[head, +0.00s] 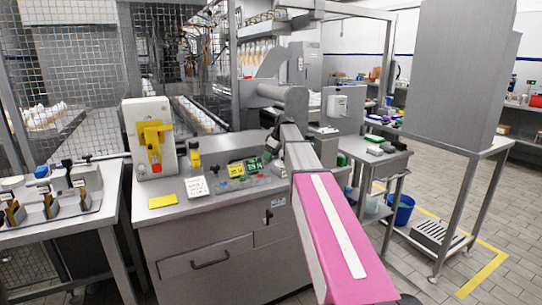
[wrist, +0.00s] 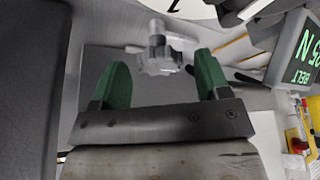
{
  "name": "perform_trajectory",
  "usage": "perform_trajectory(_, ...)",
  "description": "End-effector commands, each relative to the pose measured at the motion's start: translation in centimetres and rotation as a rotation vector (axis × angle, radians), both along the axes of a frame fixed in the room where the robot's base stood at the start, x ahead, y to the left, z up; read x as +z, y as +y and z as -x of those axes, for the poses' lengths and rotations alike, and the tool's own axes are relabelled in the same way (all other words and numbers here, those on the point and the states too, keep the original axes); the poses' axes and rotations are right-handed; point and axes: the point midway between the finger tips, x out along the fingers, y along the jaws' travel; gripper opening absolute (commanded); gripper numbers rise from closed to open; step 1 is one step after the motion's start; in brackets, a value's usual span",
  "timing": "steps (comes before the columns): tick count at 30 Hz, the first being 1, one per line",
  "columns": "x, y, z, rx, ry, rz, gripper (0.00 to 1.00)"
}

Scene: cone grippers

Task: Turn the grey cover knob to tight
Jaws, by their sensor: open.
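The grey knob (wrist: 160,58), lobed with a short stem, shows in the wrist view against a grey panel (wrist: 105,60). My gripper (wrist: 162,70) has two green fingertips set wide apart, one to each side of the knob in the picture. The jaws are open and I see no clear contact with the knob. How deep the knob sits between the fingertips I cannot tell. In the head view my gripper (head: 271,143) is small and dark at the end of my arm, above the back right of the grey console (head: 215,245). The knob cannot be made out there.
A dark display (wrist: 300,52) with green characters stands close on the right in the wrist view. The console top carries a yellow-handled switch box (head: 150,140), a white card (head: 197,187) and several buttons. A grey side table (head: 385,160) stands right of my pink arm.

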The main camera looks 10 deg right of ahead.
Motion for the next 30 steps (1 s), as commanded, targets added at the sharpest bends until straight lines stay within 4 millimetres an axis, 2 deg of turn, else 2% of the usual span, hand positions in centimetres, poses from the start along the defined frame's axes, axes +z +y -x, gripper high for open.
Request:
perform_trajectory(8, -0.19, 0.07, -0.04, 0.0, 0.0, 0.0, 0.69)
perform_trajectory(9, -0.19, 0.07, -0.04, 0.0, 0.0, 0.0, 0.66)
perform_trajectory(13, -0.18, 0.06, -0.04, 0.0, 0.0, 0.0, 0.24)
perform_trajectory(14, -0.18, 0.06, -0.04, 0.0, 0.0, 0.0, 0.2)
perform_trajectory(23, -0.17, 0.08, 0.02, -0.02, 0.001, 0.0, 0.2)
perform_trajectory(30, -0.17, 0.18, 0.11, -0.131, 0.0, 0.0, 0.2)
